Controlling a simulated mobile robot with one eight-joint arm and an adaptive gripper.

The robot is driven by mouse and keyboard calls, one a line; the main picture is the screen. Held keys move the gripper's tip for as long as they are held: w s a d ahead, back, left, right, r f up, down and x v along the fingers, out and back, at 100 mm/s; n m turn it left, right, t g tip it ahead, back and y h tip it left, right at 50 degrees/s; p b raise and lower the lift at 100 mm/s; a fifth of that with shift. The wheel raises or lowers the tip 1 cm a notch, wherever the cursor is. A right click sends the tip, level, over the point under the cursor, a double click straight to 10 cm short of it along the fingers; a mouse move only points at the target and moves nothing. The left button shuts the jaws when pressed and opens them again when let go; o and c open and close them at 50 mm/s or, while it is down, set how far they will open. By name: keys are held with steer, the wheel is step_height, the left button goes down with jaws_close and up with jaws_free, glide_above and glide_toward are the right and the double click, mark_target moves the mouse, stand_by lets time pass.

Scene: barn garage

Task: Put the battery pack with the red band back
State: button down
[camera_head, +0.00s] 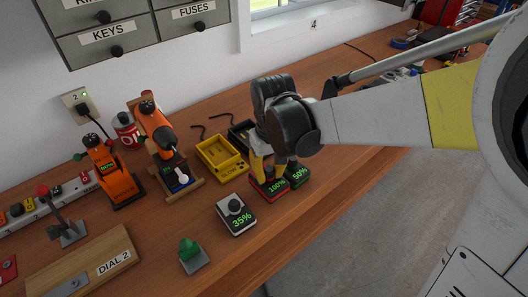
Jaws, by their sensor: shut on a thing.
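The battery pack with the red band (268,190) shows a green 100% on its front and is near the middle of the workbench. My gripper (268,170) comes down over it from above, its fingers shut on the pack's upper part, which they largely hide. I cannot tell whether the pack touches the bench. Close on its right is a dark pack with a green band (299,176), reading 50%. A grey pack (236,215) reading 35% stands in front to the left. A yellow charger marked SLOW (222,159) and a black charger (239,136) lie behind, both seemingly empty.
An orange drill (155,128) stands in a wooden holder at left, with another orange tool (108,170) beside it. A green knob on a plate (190,254) and a DIAL 2 board (85,262) are in front. Bare bench (345,180) lies right of the packs.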

mark_target(268, 183)
steer(key=shift+f+b, duration=0.8)
steer(key=shift+f, duration=1.2)
steer(key=shift+s, duration=0.1)
steer(key=shift+f, duration=0.1)
steer(key=c, duration=1.3)
jaws_free()
steer(key=shift+o, duration=0.2)
